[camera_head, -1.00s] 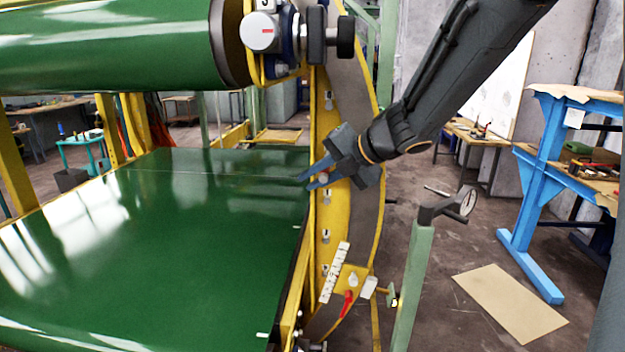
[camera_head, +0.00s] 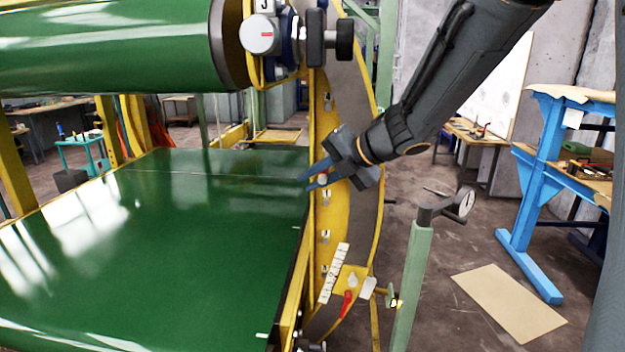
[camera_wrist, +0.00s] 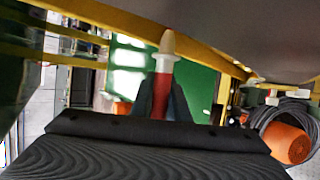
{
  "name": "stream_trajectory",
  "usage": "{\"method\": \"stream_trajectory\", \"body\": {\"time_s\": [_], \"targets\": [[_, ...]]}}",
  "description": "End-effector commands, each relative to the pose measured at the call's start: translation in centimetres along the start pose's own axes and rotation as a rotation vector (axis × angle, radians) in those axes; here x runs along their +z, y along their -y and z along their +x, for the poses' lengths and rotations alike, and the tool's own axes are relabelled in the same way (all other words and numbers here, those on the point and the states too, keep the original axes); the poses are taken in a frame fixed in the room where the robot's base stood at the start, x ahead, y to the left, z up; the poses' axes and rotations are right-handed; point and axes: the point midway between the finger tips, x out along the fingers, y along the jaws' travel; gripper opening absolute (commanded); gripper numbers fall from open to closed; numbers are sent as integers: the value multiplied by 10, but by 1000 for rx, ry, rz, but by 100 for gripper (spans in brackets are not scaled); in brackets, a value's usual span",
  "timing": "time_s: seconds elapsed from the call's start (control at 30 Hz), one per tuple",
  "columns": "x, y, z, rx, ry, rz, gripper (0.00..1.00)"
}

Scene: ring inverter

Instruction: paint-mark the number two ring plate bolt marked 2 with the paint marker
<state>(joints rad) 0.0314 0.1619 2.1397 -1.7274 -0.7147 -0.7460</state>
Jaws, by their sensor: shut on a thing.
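My gripper (camera_head: 311,181) is beside the yellow ring plate (camera_head: 335,222), its blue fingers reaching left across the plate's face. In the wrist view, my gripper (camera_wrist: 162,100) is shut on the paint marker (camera_wrist: 163,82), which has a red body, a white collar and a tan tip pointing away from the palm. In the head view only a small pale bit of the marker (camera_head: 322,179) shows between the fingers. Bolts with small tags run down the ring plate: one (camera_head: 328,101) above my gripper, others (camera_head: 326,199) (camera_head: 326,241) below it. Their numbers are too small to read. Whether the tip touches a bolt is hidden.
A green belt (camera_head: 190,230) lies left of the ring, with a green roller (camera_head: 110,45) above. A yellow bracket (camera_head: 352,278) with a red-handled item (camera_head: 346,303) and a white strip (camera_head: 334,272) sits low on the ring.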

Motion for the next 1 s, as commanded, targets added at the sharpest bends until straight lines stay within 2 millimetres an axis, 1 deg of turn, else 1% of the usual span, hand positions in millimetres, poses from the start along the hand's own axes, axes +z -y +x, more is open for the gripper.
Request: {"method": "stream_trajectory", "body": {"time_s": [1.0], "targets": [[7,0,3,0,0,0,2]]}}
